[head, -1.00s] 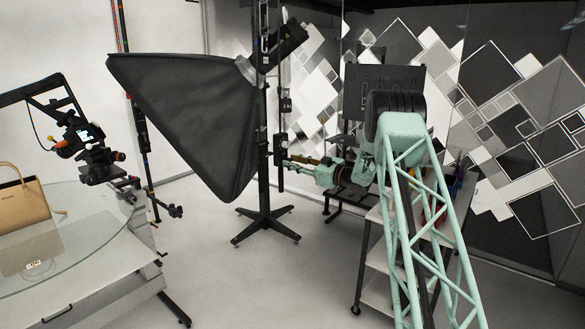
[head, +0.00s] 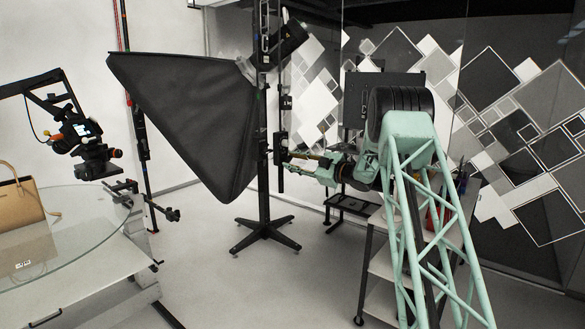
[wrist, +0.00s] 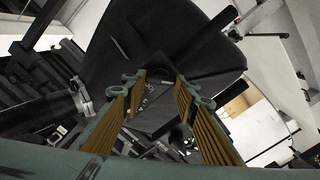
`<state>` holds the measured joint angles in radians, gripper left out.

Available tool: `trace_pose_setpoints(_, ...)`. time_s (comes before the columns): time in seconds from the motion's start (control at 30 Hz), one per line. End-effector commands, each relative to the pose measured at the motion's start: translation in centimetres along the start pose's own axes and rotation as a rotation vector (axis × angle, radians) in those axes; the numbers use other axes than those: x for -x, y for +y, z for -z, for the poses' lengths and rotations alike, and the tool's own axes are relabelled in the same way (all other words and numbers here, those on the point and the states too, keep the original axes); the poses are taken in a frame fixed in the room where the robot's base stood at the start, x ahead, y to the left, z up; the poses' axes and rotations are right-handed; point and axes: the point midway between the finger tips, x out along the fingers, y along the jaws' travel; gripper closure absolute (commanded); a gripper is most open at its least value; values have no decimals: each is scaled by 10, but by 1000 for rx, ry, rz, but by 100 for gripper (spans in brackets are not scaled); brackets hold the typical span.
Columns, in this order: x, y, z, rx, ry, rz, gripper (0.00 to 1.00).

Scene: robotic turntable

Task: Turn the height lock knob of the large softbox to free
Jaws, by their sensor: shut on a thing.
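The large softbox (head: 190,115) is a black, angled box on a black upright stand (head: 264,190). It also shows as a dark panel across the top of the wrist view (wrist: 190,40). Black clamp hardware (head: 280,150) sits on the stand at my gripper's height. My gripper (head: 287,158) reaches in from the right and meets this hardware. In the wrist view, the two ribbed yellow fingers (wrist: 155,85) flank a dark block with small white markings (wrist: 145,98). My gripper is shut on the height lock knob, which is dark and mostly hidden between the fingers.
A glass turntable (head: 85,235) with a tan bag (head: 20,205) stands at the left, below a camera on an arm (head: 85,140). A grey shelf cart (head: 385,265) stands beneath my arm. The stand's splayed feet (head: 264,232) spread on the floor.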

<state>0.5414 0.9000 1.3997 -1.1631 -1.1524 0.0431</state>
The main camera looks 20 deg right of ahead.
Motion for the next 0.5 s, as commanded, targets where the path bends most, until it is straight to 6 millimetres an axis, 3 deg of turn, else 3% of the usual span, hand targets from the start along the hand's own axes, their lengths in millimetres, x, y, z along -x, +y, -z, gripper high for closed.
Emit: trace_pose_setpoints(0.5, 0, -3, -2, 283, 2, -1, 83)
